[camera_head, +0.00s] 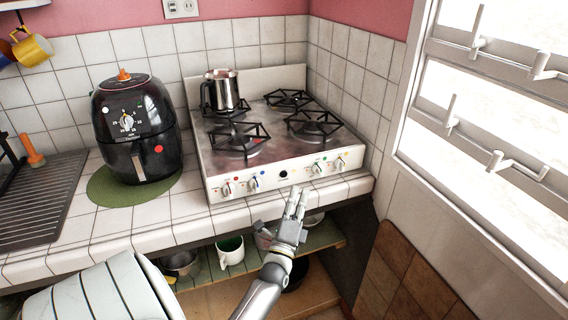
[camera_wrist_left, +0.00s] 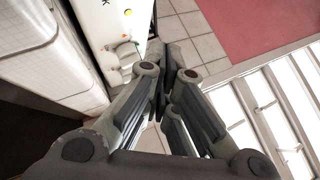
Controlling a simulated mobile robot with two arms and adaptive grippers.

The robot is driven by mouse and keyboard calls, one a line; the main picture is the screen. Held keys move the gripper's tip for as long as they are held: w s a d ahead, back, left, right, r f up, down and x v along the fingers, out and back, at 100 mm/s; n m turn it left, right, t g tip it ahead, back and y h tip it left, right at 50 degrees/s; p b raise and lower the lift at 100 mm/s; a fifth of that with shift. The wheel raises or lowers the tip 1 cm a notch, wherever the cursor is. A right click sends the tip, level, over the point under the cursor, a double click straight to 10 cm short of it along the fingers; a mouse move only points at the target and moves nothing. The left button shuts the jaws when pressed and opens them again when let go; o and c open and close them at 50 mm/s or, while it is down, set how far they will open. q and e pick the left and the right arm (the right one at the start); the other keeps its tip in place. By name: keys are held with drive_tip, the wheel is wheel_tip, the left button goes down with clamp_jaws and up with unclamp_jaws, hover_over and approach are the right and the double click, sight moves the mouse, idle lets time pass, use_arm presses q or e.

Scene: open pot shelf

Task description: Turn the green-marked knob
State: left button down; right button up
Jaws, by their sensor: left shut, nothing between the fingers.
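The stove (camera_head: 215,160) stands on a tiled counter, with a row of knobs on its white front. My right gripper is not in view.
A red-marked knob (camera_head: 227,190) and a blue-marked knob (camera_head: 254,183) are at the panel's left. A metal pot (camera_head: 224,92) stands on a back burner. A black air fryer (camera_head: 133,125) is left of the stove. The counter's front edge and a low shelf (camera_head: 322,235) lie near my arm.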

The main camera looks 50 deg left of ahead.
use_arm(q)
drive_tip(key=c, duration=2.2)
unclamp_jaws()
drive_tip(key=shift+o, duration=1.4)
drive_tip(key=shift+w+d+f, duration=0.1)
drive_tip(key=shift+w, duration=0.05)
drive_tip(key=o, duration=0.7)
drive_tip(key=w+d+f+m+h, duration=0.1)
drive_tip(key=w+d+h, duration=0.1)
drive_tip(key=w+d+f+m+g+h, duration=0.1)
drive_tip(key=w+d+f+m+h, duration=0.1)
drive_tip(key=w+d, duration=0.1)
drive_tip(key=w+d+f+m+h, duration=0.1)
drive_tip(key=w+d+f, duration=0.1)
drive_tip(key=shift+w+d+f+m+g+h, duration=0.25)
drive_tip(key=shift+w+m+g+h, duration=0.05)
drive_tip(key=shift+m+g+h, duration=0.1)
drive_tip(key=w+d+f+m+g, duration=0.2)
drive_tip(key=w+d+f+g, duration=0.2)
drive_tip(key=f+g, duration=0.15)
drive_tip(key=n+g+y, duration=0.4)
drive_tip(key=g+y, duration=0.2)
drive_tip(key=y, duration=0.6)
approach(321, 170)
drive_tip(key=x, duration=0.9)
drive_tip(key=shift+w+a, duration=0.15)
drive_tip(key=shift+a, duration=0.2)
